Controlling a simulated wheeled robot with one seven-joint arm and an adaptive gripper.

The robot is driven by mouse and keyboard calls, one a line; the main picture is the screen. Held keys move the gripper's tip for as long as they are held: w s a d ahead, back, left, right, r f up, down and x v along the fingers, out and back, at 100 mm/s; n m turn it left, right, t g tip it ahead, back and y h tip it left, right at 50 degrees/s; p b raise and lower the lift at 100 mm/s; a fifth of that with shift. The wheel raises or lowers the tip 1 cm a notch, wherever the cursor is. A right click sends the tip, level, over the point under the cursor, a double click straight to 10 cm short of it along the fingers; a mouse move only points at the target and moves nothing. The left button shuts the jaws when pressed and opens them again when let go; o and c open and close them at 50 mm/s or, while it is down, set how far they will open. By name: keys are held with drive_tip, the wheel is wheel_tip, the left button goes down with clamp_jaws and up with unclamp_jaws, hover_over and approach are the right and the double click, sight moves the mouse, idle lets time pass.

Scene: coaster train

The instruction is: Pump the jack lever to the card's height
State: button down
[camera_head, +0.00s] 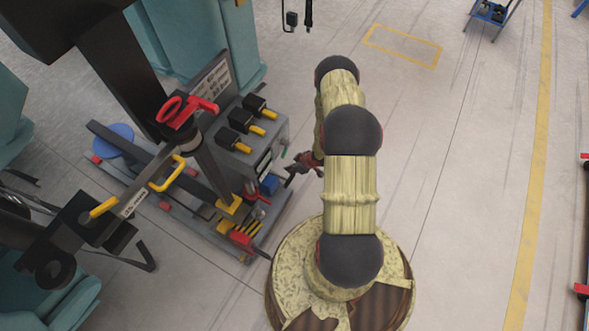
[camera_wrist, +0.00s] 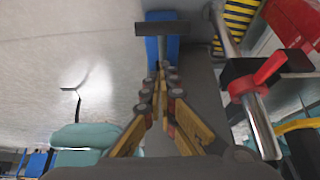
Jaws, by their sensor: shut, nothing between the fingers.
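My gripper (camera_head: 290,178) is shut and empty, beside the right side of the grey machine base. In the wrist view my fingertips (camera_wrist: 160,72) meet just short of a dark T-shaped bar (camera_wrist: 165,29) in front of a blue block (camera_wrist: 162,48); I cannot tell whether they touch. A silver rod (camera_wrist: 260,122) with a red handle (camera_wrist: 262,76) stands right of the fingers. I cannot tell which part is the jack lever. A white placard (camera_head: 214,85) with unreadable text stands at the back; I cannot tell whether it is the card.
Several black knobs with yellow stems (camera_head: 243,122) top the grey box. A yellow handle (camera_head: 166,175) and a red handle (camera_head: 187,110) are on the machine. Yellow-black striping (camera_wrist: 236,20) lies near the rod. The floor (camera_head: 460,180) to the right is open.

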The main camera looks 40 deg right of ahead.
sight(290, 178)
drive_tip(key=b+x, duration=0.1)
drive_tip(key=x, duration=0.2)
drive_tip(key=shift+w+f, duration=0.15)
drive_tip(key=shift+f, duration=0.25)
drive_tip(key=shift+s+d+f+b, duration=0.1)
drive_tip(key=shift+s+f+b, duration=0.15)
drive_tip(key=shift+f, duration=0.3)
drive_tip(key=shift+s+d+f+b, duration=0.15)
drive_tip(key=shift+f+b, duration=0.15)
drive_tip(key=shift+f, duration=0.2)
drive_tip(key=shift+s+f, duration=0.15)
drive_tip(key=shift+f, duration=0.35)
